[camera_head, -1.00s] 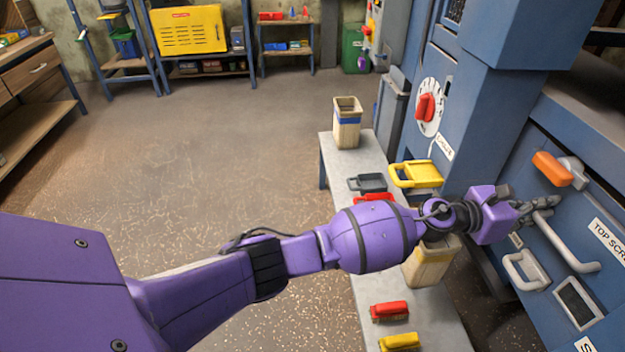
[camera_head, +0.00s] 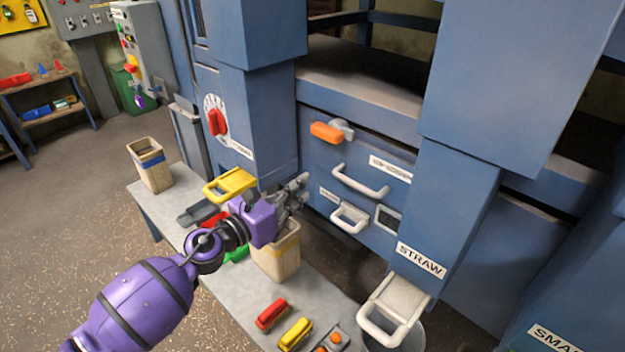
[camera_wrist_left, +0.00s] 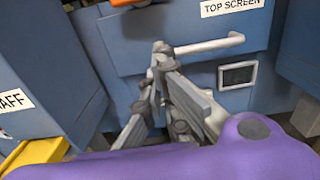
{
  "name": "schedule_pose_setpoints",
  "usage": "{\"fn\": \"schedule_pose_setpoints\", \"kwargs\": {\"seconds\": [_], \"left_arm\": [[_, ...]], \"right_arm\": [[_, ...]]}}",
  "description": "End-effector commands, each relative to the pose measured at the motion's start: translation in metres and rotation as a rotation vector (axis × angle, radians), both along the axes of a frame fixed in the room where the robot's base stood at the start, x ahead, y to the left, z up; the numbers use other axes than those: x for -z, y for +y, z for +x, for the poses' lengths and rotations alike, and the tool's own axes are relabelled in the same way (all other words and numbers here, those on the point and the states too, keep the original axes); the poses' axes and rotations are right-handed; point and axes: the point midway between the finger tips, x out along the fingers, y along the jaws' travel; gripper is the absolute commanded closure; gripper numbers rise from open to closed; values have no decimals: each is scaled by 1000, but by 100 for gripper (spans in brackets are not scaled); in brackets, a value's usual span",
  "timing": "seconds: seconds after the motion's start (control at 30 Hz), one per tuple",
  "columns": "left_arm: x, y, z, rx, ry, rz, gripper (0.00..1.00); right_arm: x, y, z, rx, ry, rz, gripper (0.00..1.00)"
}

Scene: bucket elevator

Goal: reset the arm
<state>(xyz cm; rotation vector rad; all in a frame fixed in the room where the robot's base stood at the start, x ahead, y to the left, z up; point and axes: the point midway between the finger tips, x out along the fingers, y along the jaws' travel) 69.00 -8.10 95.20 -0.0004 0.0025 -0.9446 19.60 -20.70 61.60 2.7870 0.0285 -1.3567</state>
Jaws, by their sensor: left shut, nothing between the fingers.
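My left arm (camera_head: 150,300) comes in from the lower left in the head view. Its gripper (camera_head: 298,188) is in front of the blue machine, above the bench and close to a tan bin (camera_head: 278,255). The left gripper is shut and empty. In the left wrist view, its fingertips (camera_wrist_left: 158,62) show in front of the "TOP SCREEN" drawer and overlap its pale handle (camera_wrist_left: 205,47) in the picture. In the head view the fingers stand apart from that handle (camera_head: 360,183). My right gripper is not in view.
A grey bench (camera_head: 222,290) carries another tan bin (camera_head: 150,165), a yellow-handled part (camera_head: 230,184), and red (camera_head: 271,314) and yellow (camera_head: 295,333) items. A blue chute marked "STRAW" (camera_head: 440,220) stands at right above a bucket. Open floor (camera_head: 60,220) lies at left.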

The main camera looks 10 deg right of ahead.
Motion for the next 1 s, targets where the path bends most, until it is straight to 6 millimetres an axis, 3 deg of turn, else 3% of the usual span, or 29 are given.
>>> {"fn": "schedule_pose_setpoints", "kwargs": {"seconds": [0.37, 0.47, 0.6, 0.67, 0.87, 1.0], "left_arm": [[0, 13, -8, -7, 44, -34, 100], [-6, 16, -3, -33, 148, -139, 100], [-33, 22, 4, -77, 377, -418, 100], [-34, 29, 1, -104, 511, -564, 100], [-3, 64, -19, -217, 936, -1021, 100], [38, 95, -48, -326, 1212, -1343, 100]], "right_arm": [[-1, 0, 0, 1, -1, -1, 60], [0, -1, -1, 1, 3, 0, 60], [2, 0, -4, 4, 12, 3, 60], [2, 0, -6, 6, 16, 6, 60], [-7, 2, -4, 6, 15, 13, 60], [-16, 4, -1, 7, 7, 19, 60]]}}
